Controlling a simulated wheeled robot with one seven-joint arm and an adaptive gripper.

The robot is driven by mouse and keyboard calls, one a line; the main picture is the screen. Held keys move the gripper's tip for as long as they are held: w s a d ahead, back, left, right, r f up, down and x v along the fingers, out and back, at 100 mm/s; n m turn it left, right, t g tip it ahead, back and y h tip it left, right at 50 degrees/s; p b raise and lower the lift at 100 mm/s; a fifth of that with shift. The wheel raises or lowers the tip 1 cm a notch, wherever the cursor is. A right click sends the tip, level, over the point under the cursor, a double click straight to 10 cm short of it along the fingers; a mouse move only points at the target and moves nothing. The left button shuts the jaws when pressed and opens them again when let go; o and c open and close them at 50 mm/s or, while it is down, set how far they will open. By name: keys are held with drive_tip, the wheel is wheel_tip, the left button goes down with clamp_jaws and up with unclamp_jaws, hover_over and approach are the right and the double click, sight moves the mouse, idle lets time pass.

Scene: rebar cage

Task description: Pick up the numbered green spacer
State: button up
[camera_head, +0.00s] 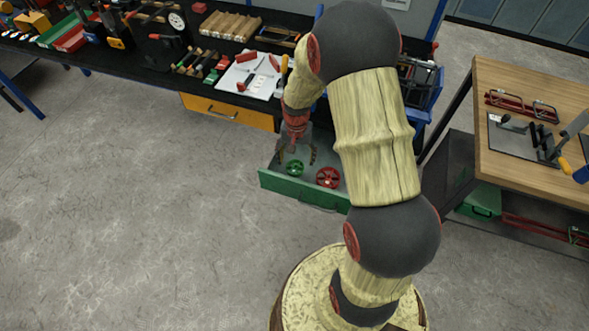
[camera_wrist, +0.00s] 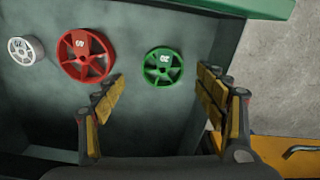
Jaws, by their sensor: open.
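The green spacer (camera_wrist: 164,66) is a spoked wheel with a white number on its hub, lying flat on the floor of the open green drawer (camera_head: 283,186). It also shows in the head view (camera_head: 295,167). My gripper (camera_wrist: 163,84) is open and empty. In the wrist view its two yellow-padded fingers stand left and right, with the green spacer ahead between and beyond the tips. In the head view my gripper (camera_head: 297,154) reaches down into the drawer. I cannot tell the exact height above the spacer.
A larger red numbered wheel (camera_wrist: 83,54) lies left of the green one, its rim near my left finger. A small white wheel (camera_wrist: 26,50) lies farther left. The drawer's side wall (camera_wrist: 228,60) stands close to my right finger. The black workbench (camera_head: 140,55) overhangs behind.

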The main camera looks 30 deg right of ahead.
sight(295, 168)
drive_tip(key=f, duration=0.1)
drive_tip(key=f+b, duration=0.1)
drive_tip(key=f, duration=0.1)
drive_tip(key=f+b, duration=0.1)
drive_tip(key=f, duration=0.1)
drive_tip(key=shift+a, duration=0.3)
drive_tip(key=shift+r, duration=0.1)
drive_tip(key=shift+c, duration=0.7)
drive_tip(key=c, duration=0.9)
